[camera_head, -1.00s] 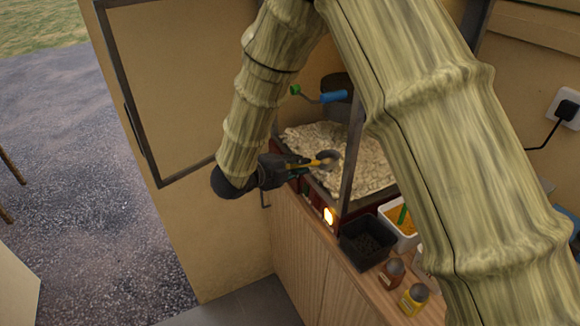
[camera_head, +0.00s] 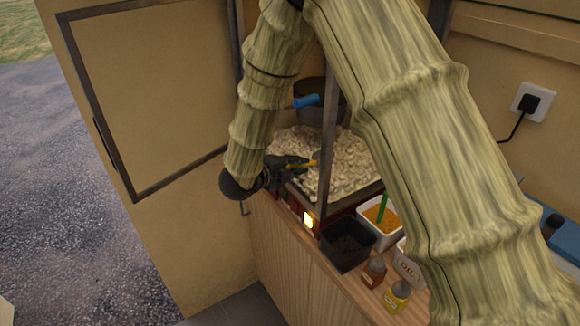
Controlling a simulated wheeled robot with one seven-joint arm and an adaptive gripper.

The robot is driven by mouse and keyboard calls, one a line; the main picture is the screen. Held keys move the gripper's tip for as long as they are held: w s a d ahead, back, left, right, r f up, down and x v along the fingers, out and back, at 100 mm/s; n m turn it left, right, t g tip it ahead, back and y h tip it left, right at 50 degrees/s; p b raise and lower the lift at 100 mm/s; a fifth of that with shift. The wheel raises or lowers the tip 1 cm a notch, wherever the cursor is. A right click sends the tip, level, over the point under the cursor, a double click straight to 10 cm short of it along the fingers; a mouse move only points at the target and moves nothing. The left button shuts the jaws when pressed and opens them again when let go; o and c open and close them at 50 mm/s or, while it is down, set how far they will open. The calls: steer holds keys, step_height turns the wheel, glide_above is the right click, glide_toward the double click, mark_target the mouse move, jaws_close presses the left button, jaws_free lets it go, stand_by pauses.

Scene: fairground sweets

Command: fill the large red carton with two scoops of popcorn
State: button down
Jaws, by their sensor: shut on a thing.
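My gripper (camera_head: 284,174) is shut on the yellow handle of the scoop (camera_head: 302,165). It reaches into the popcorn machine from its left side, low over the heap of popcorn (camera_head: 345,168). The bowl of the scoop is hardly visible; I cannot tell whether it holds popcorn. The popcorn lies in a wide pile in the machine's tray, below a dark kettle (camera_head: 313,90) with a blue handle. My own arm covers much of the middle and right. The large red carton is not visible.
A dark post (camera_head: 327,150) of the machine stands just right of the scoop. On the wooden counter (camera_head: 300,262) are a black tub (camera_head: 346,246), a white tub (camera_head: 367,232) with orange contents and a green handle, an OIL container (camera_head: 408,268) and two small bottles (camera_head: 397,295).

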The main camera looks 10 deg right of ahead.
steer(key=shift+w+d+f+b, duration=0.1)
steer(key=shift+w+d+f, duration=0.25)
steer(key=shift+d, duration=0.5)
steer(key=shift+w+d+f+b, duration=0.2)
steer(key=shift+d+f, duration=0.25)
steer(key=shift+d, duration=0.4)
steer(key=shift+w+d+f+b, duration=0.1)
steer(key=shift+w+d+f, duration=0.3)
steer(key=shift+d, duration=0.45)
steer(key=shift+w+d+f+b, duration=0.2)
steer(key=shift+d+b, duration=0.1)
steer(key=shift+d, duration=0.3)
steer(key=shift+w+d+f+b, duration=0.2)
steer(key=shift+d+b, duration=0.05)
steer(key=shift+d, duration=0.3)
steer(key=shift+w+d+f+b, duration=0.2)
steer(key=shift+d+b, duration=0.1)
steer(key=shift+d, duration=0.3)
steer(key=shift+a, duration=0.1)
